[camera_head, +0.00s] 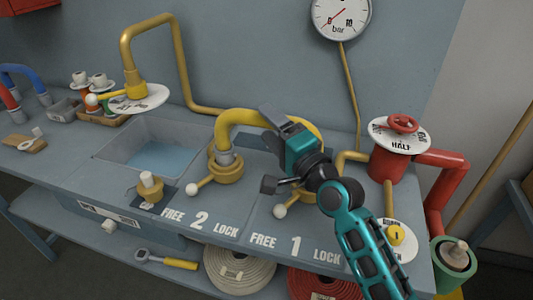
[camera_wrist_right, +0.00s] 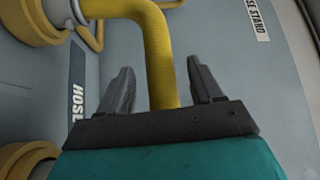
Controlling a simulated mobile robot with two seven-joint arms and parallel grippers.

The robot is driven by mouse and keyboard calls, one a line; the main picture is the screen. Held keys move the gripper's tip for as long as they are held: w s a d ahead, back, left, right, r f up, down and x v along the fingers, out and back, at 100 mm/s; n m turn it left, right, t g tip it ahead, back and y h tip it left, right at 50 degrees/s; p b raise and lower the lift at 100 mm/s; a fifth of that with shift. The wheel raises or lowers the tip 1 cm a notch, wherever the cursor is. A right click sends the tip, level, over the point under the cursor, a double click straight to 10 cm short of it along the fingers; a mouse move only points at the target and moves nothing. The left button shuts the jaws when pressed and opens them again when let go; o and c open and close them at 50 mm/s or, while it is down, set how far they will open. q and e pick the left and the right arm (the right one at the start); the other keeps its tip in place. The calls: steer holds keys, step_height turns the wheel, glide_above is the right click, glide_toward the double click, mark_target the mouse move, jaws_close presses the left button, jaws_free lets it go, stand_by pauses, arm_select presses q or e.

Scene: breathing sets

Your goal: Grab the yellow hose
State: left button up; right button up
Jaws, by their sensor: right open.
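The yellow hose (camera_head: 242,117) is a thick bent tube on the bench. One end sits in a grey collar on the left brass coupling (camera_head: 226,168), and it arches right, partly hidden behind my right gripper. My right gripper (camera_head: 268,150) is open over the hose's right part. In the right wrist view, the hose (camera_wrist_right: 157,50) runs between the two spread fingers of the gripper (camera_wrist_right: 160,85), with visible gaps on both sides. Whether the hose touches the palm cannot be told. My left gripper is not in view.
A sink (camera_head: 150,148) with water lies to the left. A red valve (camera_head: 392,160) with a handwheel stands right of my arm. A brass pipe (camera_head: 178,60) rises at the back left. Coiled hoses (camera_head: 238,268) lie on the lower shelf. The front bench strip is mostly clear.

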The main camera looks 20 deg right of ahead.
steer(key=shift+x, duration=0.8)
steer(key=shift+c, duration=0.2)
jaws_close()
steer(key=shift+r, duration=0.1)
